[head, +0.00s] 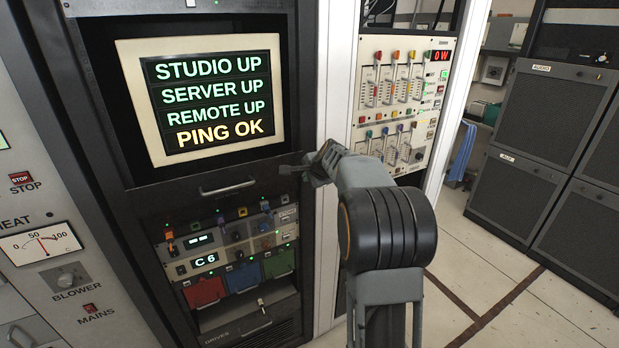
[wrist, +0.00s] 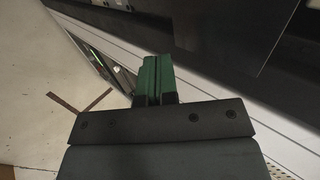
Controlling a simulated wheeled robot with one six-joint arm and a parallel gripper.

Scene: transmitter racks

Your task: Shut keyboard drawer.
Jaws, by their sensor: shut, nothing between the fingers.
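The keyboard drawer (head: 222,207) is a dark panel with a curved silver handle (head: 228,187), just below the monitor in the rack in the head view. Its front looks flush, or nearly so, with the rack face. My gripper (head: 287,170) is at the right end of this drawer's top edge, with its fingers pointing left. I cannot tell whether it touches the drawer. In the wrist view my green fingers (wrist: 155,60) are together with nothing between them, in front of a dark rack face (wrist: 230,35).
The monitor (head: 212,95) sits above the drawer. A control panel (head: 235,245) and coloured modules (head: 242,278) are below it. A fader panel (head: 400,105) stands to the right behind my arm. Open floor (head: 480,270) lies at the right before dark cabinets (head: 550,115).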

